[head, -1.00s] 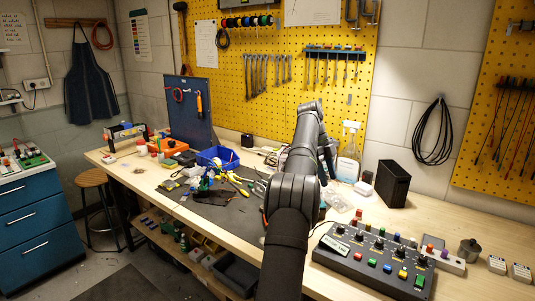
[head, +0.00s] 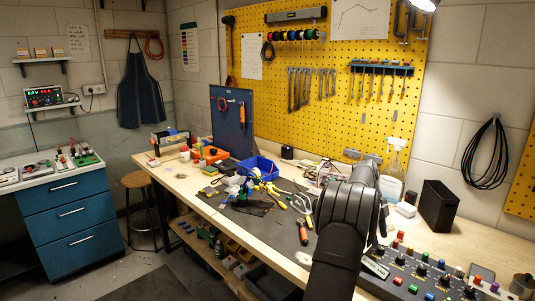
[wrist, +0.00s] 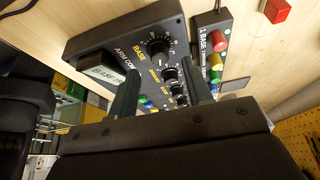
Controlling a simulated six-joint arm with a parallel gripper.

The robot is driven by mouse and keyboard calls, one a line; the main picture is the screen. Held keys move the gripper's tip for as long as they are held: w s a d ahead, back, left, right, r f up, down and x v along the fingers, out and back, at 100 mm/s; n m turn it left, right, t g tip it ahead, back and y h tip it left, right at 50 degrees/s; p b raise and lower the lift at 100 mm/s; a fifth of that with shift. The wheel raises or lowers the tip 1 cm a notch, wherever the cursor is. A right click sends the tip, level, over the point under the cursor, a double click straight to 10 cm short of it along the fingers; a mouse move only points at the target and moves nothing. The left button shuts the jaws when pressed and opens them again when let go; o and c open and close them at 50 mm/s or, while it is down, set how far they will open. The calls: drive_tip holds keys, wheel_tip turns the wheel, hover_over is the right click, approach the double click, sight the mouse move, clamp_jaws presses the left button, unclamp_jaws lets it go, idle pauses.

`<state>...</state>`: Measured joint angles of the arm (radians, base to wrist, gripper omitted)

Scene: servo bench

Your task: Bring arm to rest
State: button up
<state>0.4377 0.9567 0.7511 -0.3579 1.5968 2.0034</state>
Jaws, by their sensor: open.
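My arm (head: 345,215) rises from the bottom of the head view over the right part of the bench; the gripper itself is hidden there. In the wrist view my gripper (wrist: 163,68) shows two dark fingers standing apart with nothing held between them. Beyond the fingers lies the dark control box (wrist: 100,45) with a large knob, smaller knobs and a label reading BASE. The same box (head: 425,270) stands at the lower right of the head view, partly behind my arm. I cannot tell the gap between fingers and box.
A blue bin (head: 258,168), pliers and small parts on a dark mat (head: 270,215) lie left of my arm. A black box (head: 437,205) and spray bottle (head: 393,165) stand behind it. A strip with coloured buttons (wrist: 212,50) lies beside the control box.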

sight(381, 247)
drive_tip(key=shift+x, duration=1.75)
drive_tip(key=shift+r, duration=0.1)
drive_tip(key=v, duration=1.7)
drive_tip(key=x, duration=1.7)
drive_tip(key=shift+d+f, duration=0.1)
drive_tip(key=shift+f, duration=0.2)
drive_tip(key=shift+r+n+t+h, duration=0.3)
drive_tip(key=shift+n+h, duration=0.1)
drive_tip(key=shift+n, duration=0.6)
drive_tip(key=n+t, duration=0.1)
drive_tip(key=n, duration=0.2)
drive_tip(key=shift+s+f+n+h, duration=0.1)
drive_tip(key=shift+n+h, duration=0.2)
drive_tip(key=n+t, duration=0.1)
drive_tip(key=n, duration=0.3)
drive_tip(key=shift+s+t, duration=0.1)
drive_tip(key=shift+t, duration=0.3)
drive_tip(key=shift+s+n+t, duration=0.1)
drive_tip(key=shift+n+t, duration=0.6)
drive_tip(key=shift+n, duration=1.3)
